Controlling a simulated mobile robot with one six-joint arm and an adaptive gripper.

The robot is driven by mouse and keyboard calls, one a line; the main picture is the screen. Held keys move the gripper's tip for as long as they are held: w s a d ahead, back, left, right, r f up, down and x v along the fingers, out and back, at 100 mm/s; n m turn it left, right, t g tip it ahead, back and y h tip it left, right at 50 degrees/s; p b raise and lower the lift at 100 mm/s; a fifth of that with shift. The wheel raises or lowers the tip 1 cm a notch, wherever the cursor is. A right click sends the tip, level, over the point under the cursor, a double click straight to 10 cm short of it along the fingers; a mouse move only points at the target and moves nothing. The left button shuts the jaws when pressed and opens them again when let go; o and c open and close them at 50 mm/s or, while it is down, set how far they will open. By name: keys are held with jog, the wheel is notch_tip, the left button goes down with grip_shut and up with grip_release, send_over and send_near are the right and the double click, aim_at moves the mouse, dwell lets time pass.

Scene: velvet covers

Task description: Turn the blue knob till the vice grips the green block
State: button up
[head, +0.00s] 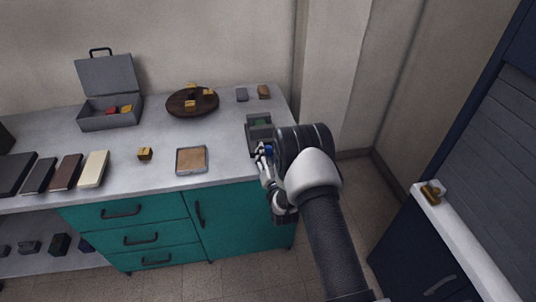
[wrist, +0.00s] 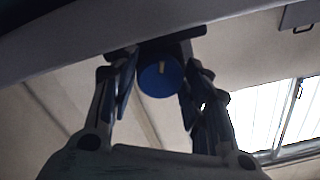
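The dark grey vice (head: 252,136) stands at the right end of the worktop, partly hidden by my arm. The green block (head: 262,122) sits between its jaws; I cannot tell whether the jaws touch it. The blue knob (head: 267,150) is on the vice's near side. In the wrist view the round blue knob (wrist: 160,78), with a pale mark near its top, lies between my fingertips. My gripper (wrist: 160,88) has one finger on each side of the knob, close to its edges. I cannot tell whether the fingers press on it.
A framed tray (head: 178,160), a yellow cube (head: 145,154), a round brown board (head: 178,111) with yellow cubes, and an open grey case (head: 108,121) are left of the vice. Two small blocks lie behind it. A dark cabinet (head: 410,250) stands at the right.

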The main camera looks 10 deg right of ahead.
jog(key=shift+o, duration=1.3)
jog(key=s, duration=1.2)
